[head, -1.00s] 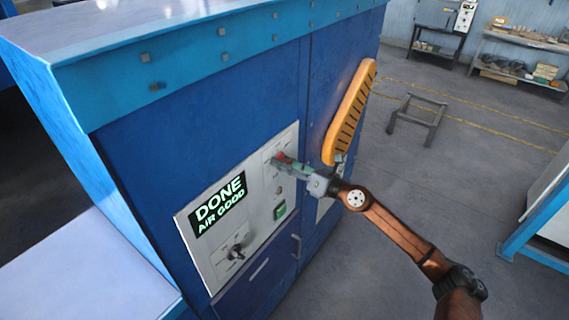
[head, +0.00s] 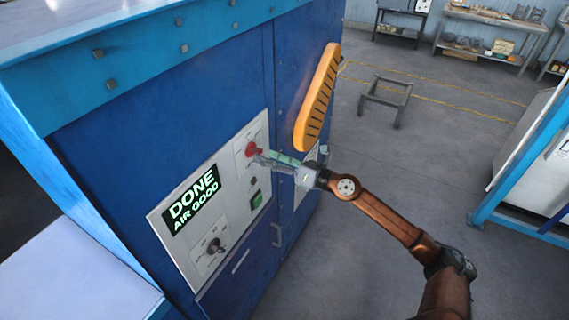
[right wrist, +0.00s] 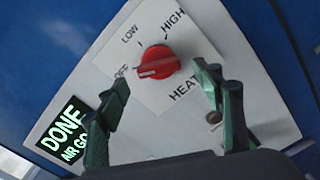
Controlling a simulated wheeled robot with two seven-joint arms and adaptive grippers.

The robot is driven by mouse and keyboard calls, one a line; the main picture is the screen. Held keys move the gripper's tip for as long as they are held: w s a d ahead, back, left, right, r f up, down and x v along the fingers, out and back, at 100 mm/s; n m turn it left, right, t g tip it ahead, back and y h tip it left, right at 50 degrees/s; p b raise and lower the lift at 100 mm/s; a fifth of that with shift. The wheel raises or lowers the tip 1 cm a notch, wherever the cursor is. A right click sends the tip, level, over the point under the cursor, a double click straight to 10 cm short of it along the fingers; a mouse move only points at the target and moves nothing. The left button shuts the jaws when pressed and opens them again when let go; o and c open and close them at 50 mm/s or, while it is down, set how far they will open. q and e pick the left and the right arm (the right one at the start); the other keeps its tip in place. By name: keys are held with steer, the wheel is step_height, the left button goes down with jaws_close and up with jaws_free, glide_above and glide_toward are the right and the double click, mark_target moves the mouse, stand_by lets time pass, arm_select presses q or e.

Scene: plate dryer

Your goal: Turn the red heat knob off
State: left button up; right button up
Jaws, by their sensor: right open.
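The red heat knob (head: 251,149) sits on the white control panel (head: 228,182) of the blue dryer cabinet. In the right wrist view the knob (right wrist: 158,62) has OFF, LOW and HIGH printed around it and HEAT below. Its ridge lies nearly level, with a pale mark at its left end facing OFF. My right gripper (head: 263,157) is open just in front of the knob. In the right wrist view its green fingers (right wrist: 161,85) are spread on either side below the knob, apart from it. My left gripper is not in view.
A lit display (head: 193,199) reads DONE, AIR GOOD. A green button (head: 257,200) and a dark knob (head: 214,246) are on the same panel. An orange slotted handle (head: 317,98) sticks out on the cabinet right of the panel.

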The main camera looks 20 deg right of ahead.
steer(key=v, duration=0.7)
steer(key=shift+s+d, duration=0.1)
